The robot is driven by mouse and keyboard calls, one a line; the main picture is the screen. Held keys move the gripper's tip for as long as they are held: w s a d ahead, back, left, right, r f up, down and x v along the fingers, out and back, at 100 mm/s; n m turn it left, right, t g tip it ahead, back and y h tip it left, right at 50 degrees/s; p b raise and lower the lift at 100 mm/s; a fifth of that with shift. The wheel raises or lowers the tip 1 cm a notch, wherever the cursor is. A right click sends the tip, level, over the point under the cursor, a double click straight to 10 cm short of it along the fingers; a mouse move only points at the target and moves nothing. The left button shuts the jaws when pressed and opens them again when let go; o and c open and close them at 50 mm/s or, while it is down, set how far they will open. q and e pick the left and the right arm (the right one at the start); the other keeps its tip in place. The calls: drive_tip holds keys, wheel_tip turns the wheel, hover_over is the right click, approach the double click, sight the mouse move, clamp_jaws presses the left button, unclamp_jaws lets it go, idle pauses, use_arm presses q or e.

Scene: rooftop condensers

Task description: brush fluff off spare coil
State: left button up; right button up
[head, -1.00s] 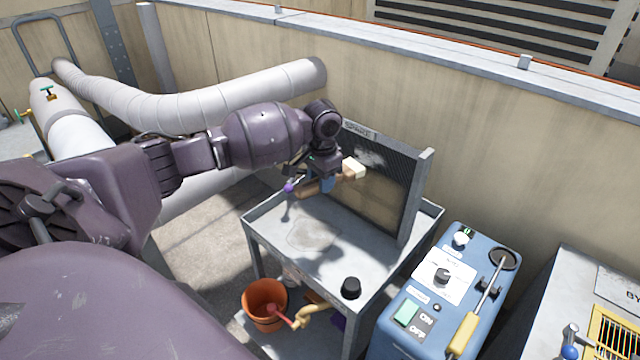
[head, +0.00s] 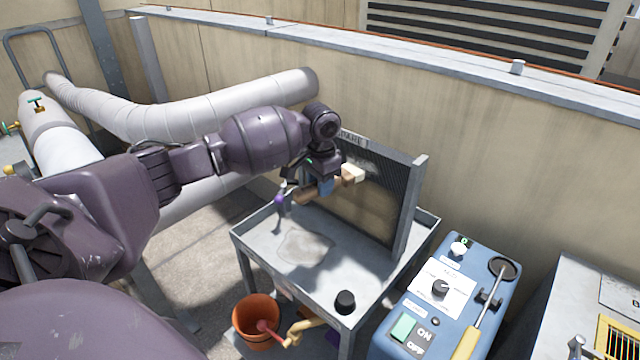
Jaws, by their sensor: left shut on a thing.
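The spare coil (head: 375,215) stands upright in a grey frame on a metal cart, with a label along its top edge. Pale fluff shows on its upper part, near the brush; the lower face looks tan. My left gripper (head: 322,184) is shut on a brush (head: 352,174) with a brown wooden handle and pale bristles. The bristles are at the coil's face, at its upper left; I cannot tell whether they touch. My arm hides the coil's left side. My right gripper is not in view.
The cart's top (head: 345,262) has a pale dusty patch and a black knob-like item (head: 345,301). An orange bucket (head: 256,321) is below. A blue control box (head: 445,300) stands close on the right. White ducts (head: 230,102) run behind my arm.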

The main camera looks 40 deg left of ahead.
use_arm(q)
drive_tip(key=shift+w, duration=0.4)
drive_tip(key=shift+w+d, duration=0.1)
drive_tip(key=shift+w, duration=0.25)
drive_tip(key=shift+r, duration=0.1)
idle(0.3)
